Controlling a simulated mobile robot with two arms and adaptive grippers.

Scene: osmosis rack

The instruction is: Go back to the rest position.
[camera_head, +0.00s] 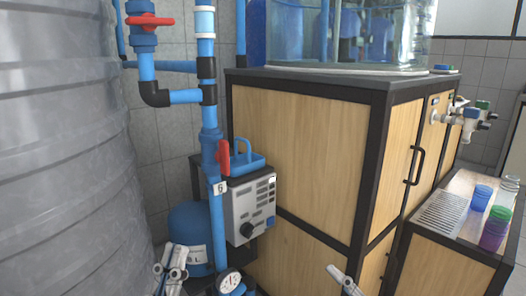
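My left gripper (172,262) shows at the bottom edge, left of centre, in front of the blue tank. Two light grey finger parts point up close together, and I see nothing held between them. The angle does not show whether they are open or shut. Part of my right gripper (343,279) shows at the bottom edge, right of centre, in front of the wooden cabinet. Only a light, slanted piece of it is in view, so its state is unclear.
A large grey tank (60,150) fills the left. Blue pipe (207,120) with red-handled valves (149,20) stands beside it. A control box (250,208), pressure gauge (229,281) and blue tank (190,232) sit low. Right are a wooden cabinet (300,140) and several cups (482,197) on a counter.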

